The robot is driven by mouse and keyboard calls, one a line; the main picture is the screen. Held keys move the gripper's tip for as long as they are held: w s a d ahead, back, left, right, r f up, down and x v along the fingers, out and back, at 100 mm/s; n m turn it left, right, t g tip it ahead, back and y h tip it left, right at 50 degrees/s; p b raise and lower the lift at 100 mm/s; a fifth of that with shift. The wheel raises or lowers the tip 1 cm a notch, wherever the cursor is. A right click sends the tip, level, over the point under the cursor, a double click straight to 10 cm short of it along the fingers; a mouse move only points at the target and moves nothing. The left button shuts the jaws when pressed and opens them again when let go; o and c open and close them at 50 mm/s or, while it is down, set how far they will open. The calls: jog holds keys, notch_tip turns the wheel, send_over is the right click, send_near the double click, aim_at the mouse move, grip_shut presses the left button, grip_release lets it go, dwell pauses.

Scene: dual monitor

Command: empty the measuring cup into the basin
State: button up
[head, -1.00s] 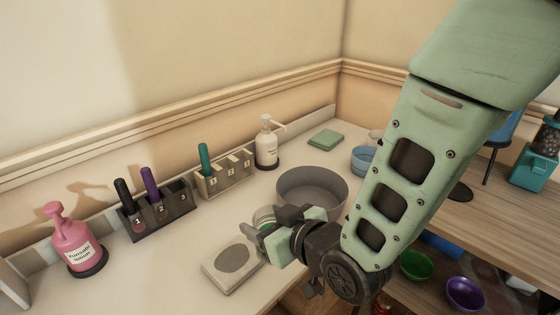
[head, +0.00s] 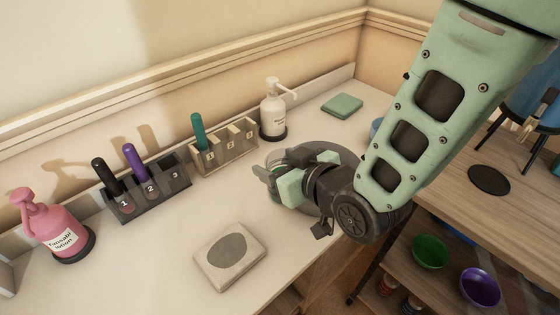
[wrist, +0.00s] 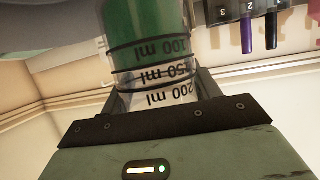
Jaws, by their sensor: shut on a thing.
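My gripper (head: 270,182) is shut on the measuring cup (head: 275,168), a clear cup with green contents. In the wrist view the cup (wrist: 150,70) shows black rings and upside-down markings for 100, 150 and 200 ml. That view is inverted, so the cup appears roughly upright, with the green below the 150 ml ring. The grey round basin (head: 345,158) stands on the counter, mostly hidden behind my gripper and wrist. The cup is at the basin's left side in the head view; I cannot tell whether it is over the rim.
A grey pad with a dark disc (head: 230,252) lies at the front. Racks with markers (head: 150,195) and (head: 225,150), a white pump bottle (head: 273,110) and a pink lotion bottle (head: 55,228) line the wall. A green block (head: 342,105) lies behind. Bare counter lies left of the pad.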

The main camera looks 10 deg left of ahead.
jog(key=shift+w+d+r+m+g+y, duration=0.2)
jog(key=shift+w+d+m+g+y, duration=0.1)
jog(key=shift+w+d+m+g, duration=0.15)
jog(key=shift+w+d+r+m, duration=0.1)
jog(key=shift+w+m, duration=0.15)
jog(key=shift+m, duration=0.2)
jog(key=shift+w+d+g, duration=0.15)
jog(key=shift+w+g, duration=0.05)
jog(key=shift+g, duration=0.15)
jog(key=shift+w+d+m+y+p, duration=0.1)
jog(key=shift+w+m+y+p, duration=0.05)
jog(key=shift+m+y+p, duration=0.2)
jog(key=shift+w+d+m+g+y+p, duration=0.55)
jog(key=shift+w+d+m+g+p, duration=0.15)
jog(key=shift+w+m+p, duration=0.45)
jog(key=shift+d+m, duration=0.15)
jog(key=shift+m, duration=0.25)
